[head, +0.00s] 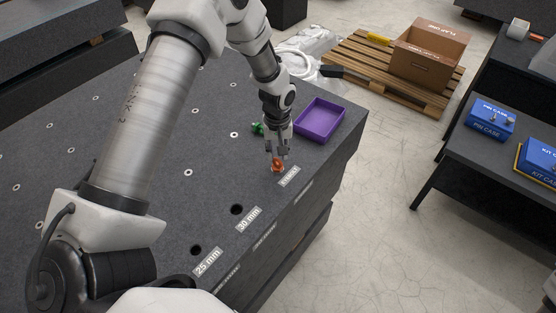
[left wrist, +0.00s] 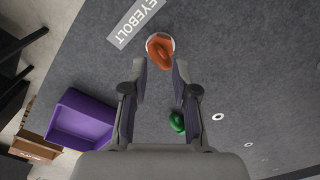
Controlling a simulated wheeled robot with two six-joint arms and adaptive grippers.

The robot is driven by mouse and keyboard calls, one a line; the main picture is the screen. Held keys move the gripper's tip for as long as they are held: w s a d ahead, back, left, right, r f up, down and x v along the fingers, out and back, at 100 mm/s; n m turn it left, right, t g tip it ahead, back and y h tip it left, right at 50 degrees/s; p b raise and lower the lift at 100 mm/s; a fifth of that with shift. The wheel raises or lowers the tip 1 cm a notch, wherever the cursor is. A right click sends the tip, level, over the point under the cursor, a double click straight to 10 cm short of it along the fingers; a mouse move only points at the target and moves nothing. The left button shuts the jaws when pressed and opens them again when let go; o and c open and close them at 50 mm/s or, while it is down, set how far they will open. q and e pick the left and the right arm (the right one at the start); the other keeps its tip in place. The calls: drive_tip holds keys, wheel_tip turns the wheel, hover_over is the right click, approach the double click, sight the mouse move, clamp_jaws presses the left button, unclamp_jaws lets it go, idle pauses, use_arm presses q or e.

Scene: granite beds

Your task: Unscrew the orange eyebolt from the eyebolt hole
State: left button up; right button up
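The orange eyebolt (head: 278,168) stands near the edge of the dark granite bed, beside a white EYEBOLT label (head: 289,176). It also shows in the left wrist view (left wrist: 160,48), with its ring seen from above. My left gripper (head: 278,157) is right over it, pointing down. In the left wrist view the fingertips (left wrist: 160,64) are apart, one to each side of the ring's near part, with gaps visible. I cannot tell whether either finger touches it. The eyebolt hole is hidden under the eyebolt. My right gripper is in neither view.
An empty purple tray (head: 320,120) lies behind the eyebolt, near the bed's corner. A green part (head: 257,128) lies behind and left of the gripper. Two open holes, marked 30 mm (head: 237,209) and 25 mm (head: 196,250), lie toward the front.

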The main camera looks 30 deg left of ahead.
use_arm(q)
drive_tip(key=m, duration=0.5)
drive_tip(key=shift+s+r+m, duration=0.1)
drive_tip(key=shift+m, duration=0.2)
drive_tip(key=m, duration=0.3)
drive_tip(key=shift+f, duration=0.3)
